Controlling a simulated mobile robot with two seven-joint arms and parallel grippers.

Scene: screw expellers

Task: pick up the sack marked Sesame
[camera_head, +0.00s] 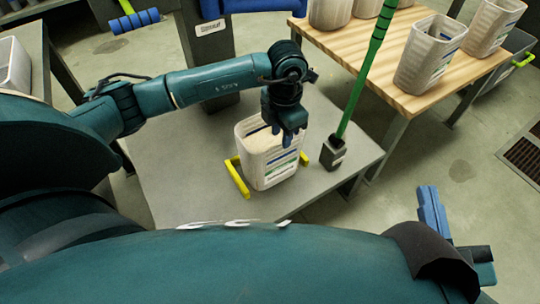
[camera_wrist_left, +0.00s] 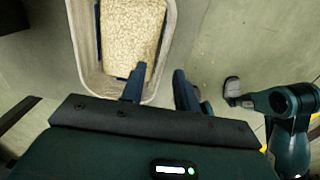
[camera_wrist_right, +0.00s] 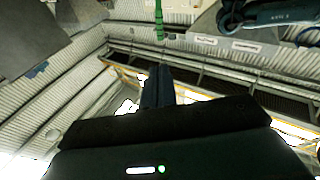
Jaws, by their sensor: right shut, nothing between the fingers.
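A pale open-topped container (camera_head: 268,160) with a printed label stands upright on the grey table; I cannot read the label, so cannot tell whether it is the Sesame sack. In the left wrist view the container (camera_wrist_left: 84,45) holds pale seed-like contents (camera_wrist_left: 130,32). My left gripper (camera_head: 288,138) points down at its rim. Its fingers (camera_wrist_left: 160,90) are apart, one over the inside and one outside the near wall; contact is unclear. My right gripper (camera_head: 431,205) is shut and empty, pointing upward, to the right of the table and away from the container.
Yellow bars (camera_head: 238,180) flank the container on the grey table (camera_head: 180,190). A green rod (camera_head: 365,75) stands in a dark holder (camera_head: 332,153) close to its right. Similar labelled containers (camera_head: 428,55) stand on a wooden table (camera_head: 350,45) behind. The grey table's front left is clear.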

